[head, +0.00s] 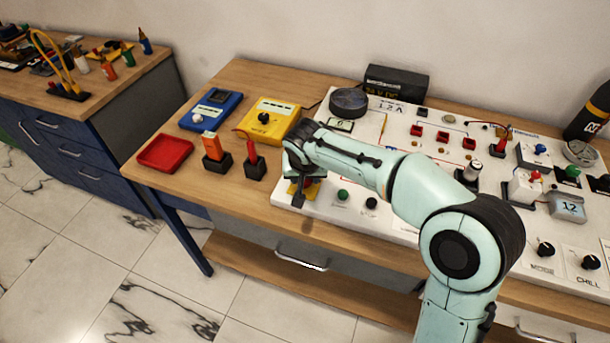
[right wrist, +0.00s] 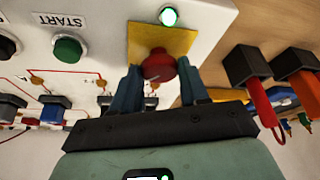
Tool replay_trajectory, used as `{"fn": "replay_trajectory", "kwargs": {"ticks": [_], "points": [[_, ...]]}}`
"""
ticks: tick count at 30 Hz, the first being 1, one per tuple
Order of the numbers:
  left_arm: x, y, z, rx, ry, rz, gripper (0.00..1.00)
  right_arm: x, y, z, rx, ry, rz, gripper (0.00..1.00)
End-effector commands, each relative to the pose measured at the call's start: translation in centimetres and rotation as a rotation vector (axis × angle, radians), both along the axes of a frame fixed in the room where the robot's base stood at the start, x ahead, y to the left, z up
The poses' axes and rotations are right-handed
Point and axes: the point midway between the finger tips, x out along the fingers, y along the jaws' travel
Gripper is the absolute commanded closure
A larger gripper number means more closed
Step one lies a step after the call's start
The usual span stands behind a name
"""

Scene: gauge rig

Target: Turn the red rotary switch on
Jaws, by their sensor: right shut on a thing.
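The red rotary switch (right wrist: 158,65) sits on a yellow plate (right wrist: 178,40) at the corner of the white panel. In the right wrist view a lit green lamp (right wrist: 168,16) shows just beyond the plate. My right gripper (right wrist: 157,83) is shut on the switch, with one finger on each side of it. In the head view my right gripper (head: 299,193) points down at the panel's near left corner and hides the switch. Only some of the yellow plate (head: 311,190) shows there. My left gripper is not in view.
A green START button (right wrist: 68,48) and a black button (head: 371,203) are beside the switch. Black holders with a red-handled tool (head: 251,155) and an orange item (head: 212,146) stand to the left. A red tray (head: 165,153) lies near the table's left edge.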

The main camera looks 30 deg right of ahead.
Motion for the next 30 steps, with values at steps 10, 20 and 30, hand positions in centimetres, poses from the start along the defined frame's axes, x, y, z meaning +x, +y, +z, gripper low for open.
{"fn": "replay_trajectory", "kwargs": {"ticks": [10, 20, 30], "points": [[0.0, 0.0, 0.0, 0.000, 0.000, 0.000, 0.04, 0.0, 0.0, 0.1, 0.000, -0.001, -0.002, 0.31], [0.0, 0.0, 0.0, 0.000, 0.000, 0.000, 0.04, -0.1, 0.0, 0.2, 0.001, -0.001, -0.001, 0.31], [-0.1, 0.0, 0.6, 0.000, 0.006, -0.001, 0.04, -2.0, 1.1, 5.9, 0.003, -0.006, 0.001, 0.31]]}}
